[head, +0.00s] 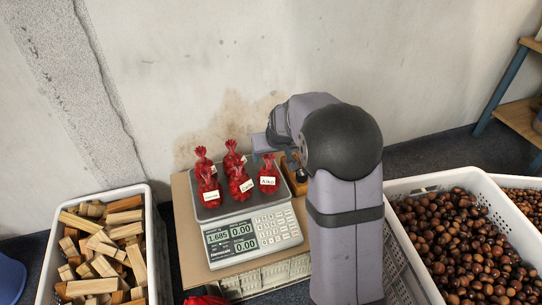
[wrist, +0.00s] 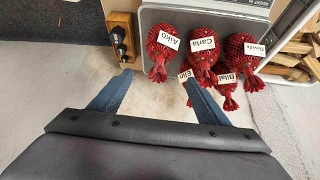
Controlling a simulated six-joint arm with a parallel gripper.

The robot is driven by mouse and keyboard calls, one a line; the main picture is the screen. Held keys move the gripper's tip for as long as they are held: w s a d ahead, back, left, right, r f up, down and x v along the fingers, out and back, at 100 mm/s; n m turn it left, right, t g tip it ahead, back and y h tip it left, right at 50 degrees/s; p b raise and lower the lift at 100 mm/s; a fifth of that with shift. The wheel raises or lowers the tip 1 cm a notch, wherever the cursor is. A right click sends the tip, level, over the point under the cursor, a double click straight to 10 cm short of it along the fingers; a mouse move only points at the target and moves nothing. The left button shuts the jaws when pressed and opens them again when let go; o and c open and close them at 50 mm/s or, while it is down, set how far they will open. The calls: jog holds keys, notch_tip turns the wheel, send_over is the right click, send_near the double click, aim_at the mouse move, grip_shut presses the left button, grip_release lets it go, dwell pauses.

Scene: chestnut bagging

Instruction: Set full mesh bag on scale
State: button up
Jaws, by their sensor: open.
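Several full red mesh bags with white name tags stand on the plate of the grey scale (head: 275,232). The bag tagged Aiko (head: 267,172) is at the plate's right side; it also shows in the wrist view (wrist: 160,52), with Carla (wrist: 202,52) and Davide (wrist: 241,48) beside it. Elin and Bilal (wrist: 230,90) sit at the plate's far edge, partly overlapped by others. The scale display reads 1.685. My gripper (wrist: 156,78) is open, its blue fingers apart and empty, just off the plate's back edge close to the Aiko bag. In the head view my arm partly hides it.
A wooden block with black knobs (wrist: 122,38) stands beside the scale. A crate of wood pieces (head: 148,222) is at the left, a crate of chestnuts (head: 437,290) at the right. A red mesh piece (head: 205,299) shows at the bottom edge. The wall is close behind.

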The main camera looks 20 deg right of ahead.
jog(key=shift+s+r, duration=0.1)
jog(key=shift+r, duration=0.1)
jog(key=s+a+f+g, duration=0.1)
jog(key=s+a+g, duration=0.1)
jog(key=s, duration=0.8)
jog(key=s+a+f+g, duration=0.2)
jog(key=s+a, duration=0.1)
jog(key=s, duration=0.7)
jog(key=s+a+f+g, duration=0.1)
jog(key=s+a+g, duration=0.1)
jog(key=s, duration=0.9)
jog(key=shift+a+f+n+y, duration=0.15)
jog(key=shift+a+n+y, duration=0.15)
jog(key=shift+n, duration=0.1)
notch_tip(320, 180, up, 33)
jog(key=p, duration=3.2)
jog(key=shift+f+p, duration=0.15)
jog(key=shift+p, duration=0.15)
